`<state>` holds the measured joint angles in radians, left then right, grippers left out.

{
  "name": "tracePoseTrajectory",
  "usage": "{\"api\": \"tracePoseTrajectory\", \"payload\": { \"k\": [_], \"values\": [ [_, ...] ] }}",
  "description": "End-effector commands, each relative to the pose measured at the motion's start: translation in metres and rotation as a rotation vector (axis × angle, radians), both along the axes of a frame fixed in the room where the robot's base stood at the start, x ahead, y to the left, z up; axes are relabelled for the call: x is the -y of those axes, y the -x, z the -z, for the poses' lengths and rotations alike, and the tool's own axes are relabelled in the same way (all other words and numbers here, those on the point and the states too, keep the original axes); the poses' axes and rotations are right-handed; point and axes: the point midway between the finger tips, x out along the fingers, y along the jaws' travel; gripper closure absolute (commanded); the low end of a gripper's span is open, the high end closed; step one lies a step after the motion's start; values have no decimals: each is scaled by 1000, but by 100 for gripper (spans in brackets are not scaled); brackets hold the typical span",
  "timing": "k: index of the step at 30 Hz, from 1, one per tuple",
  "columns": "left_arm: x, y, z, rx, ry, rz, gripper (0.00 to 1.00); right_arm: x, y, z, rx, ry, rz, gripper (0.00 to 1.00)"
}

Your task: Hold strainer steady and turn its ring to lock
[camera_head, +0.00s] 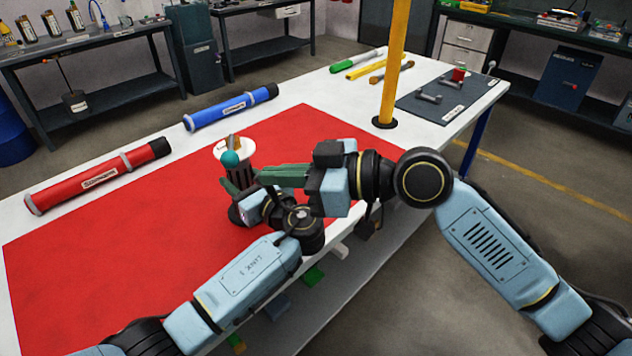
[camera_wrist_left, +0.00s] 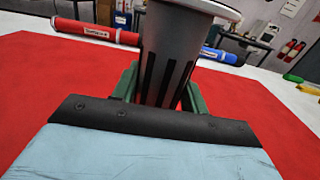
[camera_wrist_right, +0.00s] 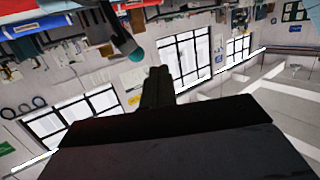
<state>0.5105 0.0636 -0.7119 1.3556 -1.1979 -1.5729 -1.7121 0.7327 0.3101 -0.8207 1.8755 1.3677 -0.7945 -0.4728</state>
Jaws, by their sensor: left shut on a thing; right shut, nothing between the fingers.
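The strainer (camera_head: 242,178) stands upright over the red mat, a grey body with dark slots and a wide white rim on top. In the left wrist view its slotted body (camera_wrist_left: 168,55) sits between the green fingers of my left gripper (camera_wrist_left: 160,92), which is shut on it. The teal knob (camera_head: 230,158) of the ring shows at the strainer's top. My right gripper (camera_head: 262,177) is shut and empty, close beside the strainer. In the right wrist view its closed fingertips (camera_wrist_right: 160,72) are near the knob (camera_wrist_right: 135,53); I cannot tell if they touch.
The red mat (camera_head: 110,250) covers much of the white table. A red tube (camera_head: 98,176) and a blue tube (camera_head: 230,108) lie behind. A yellow post (camera_head: 393,60) rises at the right, near a dark mat (camera_head: 445,100) with small parts. The mat's left side is clear.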

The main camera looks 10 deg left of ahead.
Motion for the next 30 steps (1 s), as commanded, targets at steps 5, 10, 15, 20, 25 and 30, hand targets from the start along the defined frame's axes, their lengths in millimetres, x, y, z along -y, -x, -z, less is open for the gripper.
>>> {"api": "tracePoseTrajectory", "payload": {
  "k": [5, 10, 15, 20, 25, 30],
  "values": [
    [0, 0, 1, 0, 2, 0, 93, 34, 18, -7, 1, 1, 3, 100],
    [0, 0, 1, 0, 2, -1, 93, 53, 30, -11, 0, 1, 2, 100],
    [0, 0, 1, -1, 2, -1, 93, 60, 35, -14, 0, 0, 0, 100],
    [-1, 0, 1, -1, 2, -1, 93, 60, 35, -14, 0, 0, 0, 100],
    [-1, 0, 1, -1, 1, -2, 44, 60, 34, -14, 0, 0, 1, 100],
    [-1, 0, 0, -1, 1, -2, 31, 60, 34, -14, 0, 0, 1, 100]
  ]
}}
